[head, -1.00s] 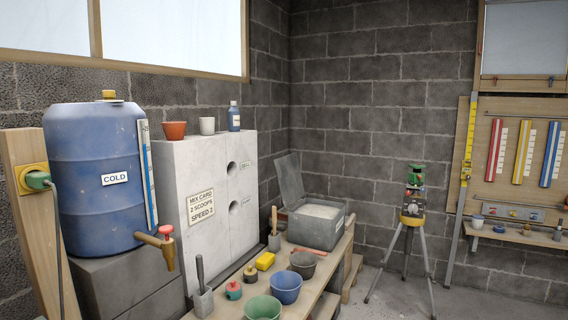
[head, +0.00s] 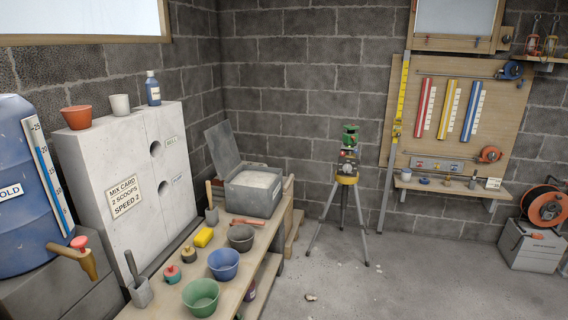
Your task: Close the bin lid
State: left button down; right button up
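A grey bin (head: 251,197) stands at the far end of the wooden bench, filled with a pale powder. Its grey lid (head: 222,149) is open, tilted up and back on the bin's left side. The lid's lower edge meets the bin near its rim; the hinge itself is too small to make out. Neither of my grippers shows in the head view.
A tripod with a laser level (head: 347,178) stands right of the bin.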

aim_at(222, 147)
jog(key=i+z, duration=0.25)
jog(key=i, duration=1.4)
jog(key=i+u, duration=0.15)
jog(key=i, duration=0.4)
jog(key=i+l+u, duration=0.1)
jog(key=i, duration=0.4)
jog(key=i+l+u, duration=0.15)
jog(key=i, duration=0.4)
jog(key=l, duration=0.1)
